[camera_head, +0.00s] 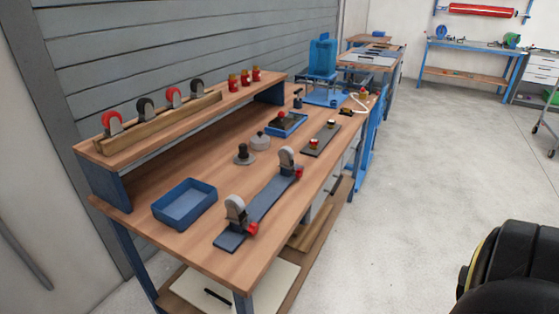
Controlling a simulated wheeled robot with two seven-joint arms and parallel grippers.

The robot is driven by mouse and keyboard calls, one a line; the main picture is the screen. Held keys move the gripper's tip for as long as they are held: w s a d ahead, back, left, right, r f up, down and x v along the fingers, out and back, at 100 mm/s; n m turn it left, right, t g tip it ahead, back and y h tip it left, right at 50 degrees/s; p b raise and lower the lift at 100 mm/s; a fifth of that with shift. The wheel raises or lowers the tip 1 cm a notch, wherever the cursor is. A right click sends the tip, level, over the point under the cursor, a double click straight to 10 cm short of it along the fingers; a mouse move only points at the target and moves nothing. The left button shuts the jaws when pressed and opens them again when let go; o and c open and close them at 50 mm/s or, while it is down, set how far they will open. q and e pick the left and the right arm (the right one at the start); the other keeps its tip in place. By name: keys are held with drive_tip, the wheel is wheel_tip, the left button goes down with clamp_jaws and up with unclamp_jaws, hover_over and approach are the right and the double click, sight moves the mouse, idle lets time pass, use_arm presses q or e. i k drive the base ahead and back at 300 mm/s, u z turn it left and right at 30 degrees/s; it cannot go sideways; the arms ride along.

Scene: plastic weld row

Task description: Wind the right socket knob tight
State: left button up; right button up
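A long grey-blue bar (262,205) lies along the front edge of the wooden workbench. It carries two upright grey socket-like holders. The near left one (236,209) has a red knob (252,229) low on its right side. The far right one (287,158) also has a red knob (298,173) low on its right side. How tight either knob is cannot be told. Neither of my grippers is in view.
A blue tray (158,212) stands at the bench's left. A dark plate (322,139) with two small knobs lies farther back. A raised shelf (91,148) holds several wheeled items and red jars.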

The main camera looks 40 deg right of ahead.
sight(298, 174)
drive_tip(key=i, duration=0.4)
drive_tip(key=z, duration=0.9)
